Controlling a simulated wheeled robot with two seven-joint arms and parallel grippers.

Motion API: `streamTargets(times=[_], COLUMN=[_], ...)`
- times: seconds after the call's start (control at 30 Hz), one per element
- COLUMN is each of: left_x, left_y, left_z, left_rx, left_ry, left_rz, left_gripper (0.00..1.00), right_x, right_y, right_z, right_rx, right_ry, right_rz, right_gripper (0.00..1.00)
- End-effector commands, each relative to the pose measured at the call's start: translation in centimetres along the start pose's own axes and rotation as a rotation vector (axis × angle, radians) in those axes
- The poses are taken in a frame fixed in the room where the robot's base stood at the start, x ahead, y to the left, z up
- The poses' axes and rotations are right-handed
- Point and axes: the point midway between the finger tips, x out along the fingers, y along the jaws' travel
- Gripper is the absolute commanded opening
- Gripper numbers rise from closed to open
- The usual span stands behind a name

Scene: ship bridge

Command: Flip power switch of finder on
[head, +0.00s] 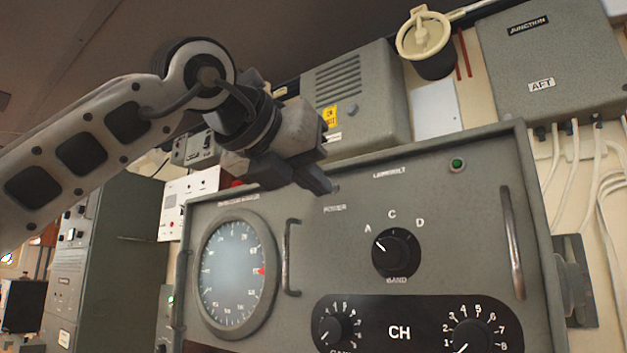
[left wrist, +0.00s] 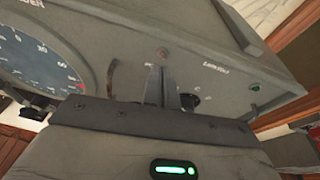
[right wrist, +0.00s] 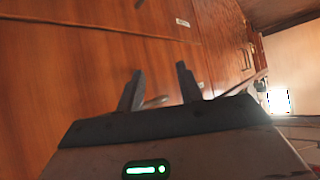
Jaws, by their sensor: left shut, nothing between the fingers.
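The finder is a grey panel (head: 300,232) with a round dial (head: 235,272), a BAND knob (head: 396,253) and a green lamp (head: 457,165) at the upper right. A POWER label (head: 334,208) is on its upper middle. No switch shows clearly near the label in the head view; my gripper covers part of the panel's top there. My left gripper (head: 325,188) is shut and empty at the panel's upper edge, just above the label. In the left wrist view, a small reddish round part (left wrist: 163,53) is just beyond the fingertips; whether they touch is unclear. My right gripper (right wrist: 158,85) is open and empty.
Two vertical handles, left (head: 290,258) and right (head: 512,243), stick out from the panel. A grey vented box (head: 355,95) and a junction box (head: 555,60) are on the wall above. Wooden panelling (right wrist: 90,60) fills much of the right wrist view.

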Motion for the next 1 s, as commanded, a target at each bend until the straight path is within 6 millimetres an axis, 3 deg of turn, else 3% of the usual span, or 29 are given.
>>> streamTargets(times=[0.27,0.33,0.6,0.8,1.0], left_x=[-1.9,-3.5,-7.8,-9.3,-9.6], left_y=[-0.2,-0.5,-0.8,-1.0,-1.0], left_z=[-2.8,-0.6,3.1,4.4,4.5], left_rx=[0.005,0.005,0.005,0.006,0.005], left_ry=[-0.002,-0.005,-0.001,0.000,0.002], left_rz=[-0.017,-0.017,-0.017,-0.017,-0.018], left_gripper=[0.00,0.00,0.00,0.00,0.00], right_x=[1.6,0.7,0.2,0.4,0.5], right_y=[0.0,-0.1,-0.2,-0.1,-0.1], right_z=[2.1,0.8,0.3,0.9,0.7], right_rx=[0.006,0.011,0.004,-0.001,-0.003], right_ry=[0.004,0.013,0.013,-0.003,0.002], right_rz=[-0.012,-0.015,-0.012,-0.009,-0.009], right_gripper=[0.36,0.36,0.36,0.36,0.36])
